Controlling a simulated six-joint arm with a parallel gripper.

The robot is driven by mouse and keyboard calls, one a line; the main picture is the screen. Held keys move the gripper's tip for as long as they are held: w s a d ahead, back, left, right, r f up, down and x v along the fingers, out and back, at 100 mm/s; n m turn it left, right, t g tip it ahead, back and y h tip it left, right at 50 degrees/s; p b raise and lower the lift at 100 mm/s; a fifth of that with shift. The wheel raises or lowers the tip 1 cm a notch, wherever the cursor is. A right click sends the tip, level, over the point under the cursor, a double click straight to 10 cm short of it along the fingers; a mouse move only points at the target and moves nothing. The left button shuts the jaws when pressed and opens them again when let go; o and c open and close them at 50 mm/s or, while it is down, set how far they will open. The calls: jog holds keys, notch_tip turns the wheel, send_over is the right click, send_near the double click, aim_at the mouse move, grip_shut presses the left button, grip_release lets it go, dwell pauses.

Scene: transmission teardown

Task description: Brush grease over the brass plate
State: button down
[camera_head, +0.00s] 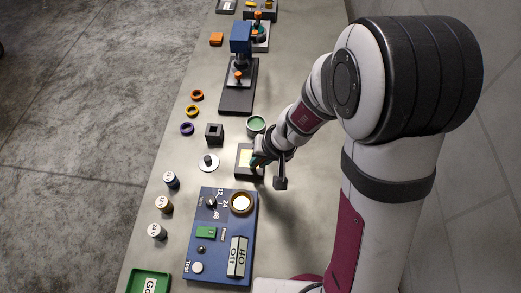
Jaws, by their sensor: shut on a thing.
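A pale yellow plate (246,156), which looks like the brass plate, lies on a dark square block in the middle of the table. My gripper (259,164) is over the right side of this block, pointing down and left. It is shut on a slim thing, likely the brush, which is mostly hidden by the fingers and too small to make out. I cannot tell whether its tip touches the plate. A round green pot (256,123), perhaps the grease, stands just behind the block.
A blue control panel (220,264) lies in front. A white disc with a knob (208,162) and a dark hollow block (214,134) are left of the plate. A blue press (240,75) stands behind. Coloured rings and small canisters line the left edge.

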jog(key=shift+s+r, duration=0.1)
jog(key=shift+r, duration=3.95)
jog(key=shift+f, duration=0.1)
jog(key=shift+f, duration=3.8)
jog(key=shift+w+f, duration=0.15)
jog(key=shift+w, duration=1.75)
jog(key=shift+s, duration=1.95)
jog(key=shift+r, duration=4.05)
